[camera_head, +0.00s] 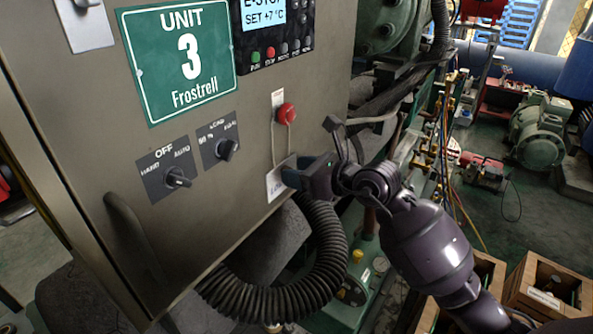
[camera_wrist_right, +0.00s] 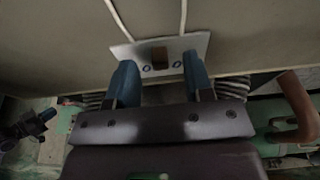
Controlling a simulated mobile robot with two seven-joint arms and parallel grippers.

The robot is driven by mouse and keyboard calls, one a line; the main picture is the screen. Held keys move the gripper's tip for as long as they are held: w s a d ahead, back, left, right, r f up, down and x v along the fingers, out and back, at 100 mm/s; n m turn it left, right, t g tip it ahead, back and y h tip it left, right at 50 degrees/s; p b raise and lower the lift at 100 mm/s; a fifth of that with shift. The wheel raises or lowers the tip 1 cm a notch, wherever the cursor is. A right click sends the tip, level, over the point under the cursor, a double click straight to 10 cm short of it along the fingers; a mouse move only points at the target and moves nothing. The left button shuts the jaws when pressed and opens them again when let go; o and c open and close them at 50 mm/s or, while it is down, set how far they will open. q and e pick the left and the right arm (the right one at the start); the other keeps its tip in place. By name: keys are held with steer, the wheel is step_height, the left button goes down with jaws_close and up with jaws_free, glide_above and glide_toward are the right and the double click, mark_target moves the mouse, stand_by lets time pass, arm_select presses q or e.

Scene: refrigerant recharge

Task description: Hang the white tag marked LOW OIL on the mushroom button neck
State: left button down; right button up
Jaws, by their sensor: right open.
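The red mushroom button (camera_head: 287,114) sticks out of the grey cabinet front. The white tag (camera_head: 277,184) hangs flat against the cabinet below it. Its two cord strands run up to the button and appear to loop around its neck; the top of the loop is hard to make out. The tag's lettering is mostly covered. My right gripper (camera_head: 304,174) is open at the tag's right side in the head view. In the right wrist view, its blue fingertips (camera_wrist_right: 159,68) stand apart on either side of the tag's middle (camera_wrist_right: 141,49).
Two rotary switches (camera_head: 177,179) (camera_head: 226,149) and a curved handle (camera_head: 130,232) sit left on the cabinet. A black corrugated hose (camera_head: 325,265) curves below the gripper. Pipes and cables crowd the right; wooden crates (camera_head: 545,290) stand at lower right.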

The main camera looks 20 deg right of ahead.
steer(key=v, duration=1)
step_height(320, 180, up, 6)
steer(key=m+t+y, duration=0.4)
steer(key=m+y, duration=0.2)
steer(key=m, duration=0.1)
steer(key=d+f+m+t+h, duration=0.2)
steer(key=d+f+m+h, duration=0.2)
steer(key=f+m+h, duration=0.7)
steer(key=d+f+m+t+h, duration=0.1)
steer(key=d+f+m+h, duration=0.2)
steer(key=f+m, duration=0.9)
steer(key=s+a+f+m+g+h, duration=0.1)
steer(key=s+a+f+m+g, duration=0.1)
steer(key=s+f+m+g, duration=0.5)
steer(key=s+f+m, duration=0.5)
steer(key=s+f, duration=0.5)
steer(key=s, duration=0.1)
steer(key=shift+s+a+f+m, duration=0.25)
steer(key=shift+s+a+m, duration=0.05)
steer(key=shift+s+a, duration=0.1)
